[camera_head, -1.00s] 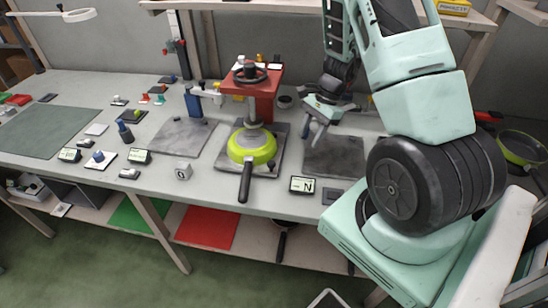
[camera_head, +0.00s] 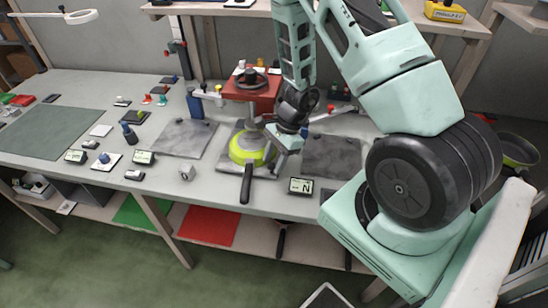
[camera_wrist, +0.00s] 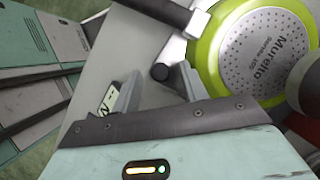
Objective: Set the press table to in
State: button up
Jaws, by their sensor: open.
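The red press (camera_head: 262,88) with its black handwheel (camera_head: 253,80) stands at the back of the bench. The grey press table (camera_head: 265,172) lies in front of and below it. A lime-green pan (camera_head: 238,152) lies bottom up on it, its black handle (camera_head: 246,185) pointing to the front. My gripper (camera_head: 272,158) is at the pan's right side, pointing down, open. In the wrist view, a black round knob (camera_wrist: 159,72) shows between and just beyond the open fingertips (camera_wrist: 158,88); I cannot tell whether they touch it. The pan's perforated base (camera_wrist: 265,50) is close by.
A force display (camera_head: 301,186) stands at the bench's front edge, right of the pan. Dark grey plates lie left (camera_head: 185,138) and right (camera_head: 335,157) of the press. A small cube (camera_head: 187,172) sits to the left. Another green pan (camera_head: 518,150) is at far right.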

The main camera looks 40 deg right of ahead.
aim_at(277, 160)
jog(key=shift+f, duration=0.1)
grip_shut()
jog(key=shift+w+d+p, duration=0.3)
jog(key=shift+w+d, duration=0.4)
jog(key=shift+d, duration=0.15)
jog(key=shift+w+d+p, duration=0.3)
jog(key=shift+w+d, duration=0.35)
jog(key=shift+d, duration=0.2)
grip_release()
jog(key=shift+d, duration=0.1)
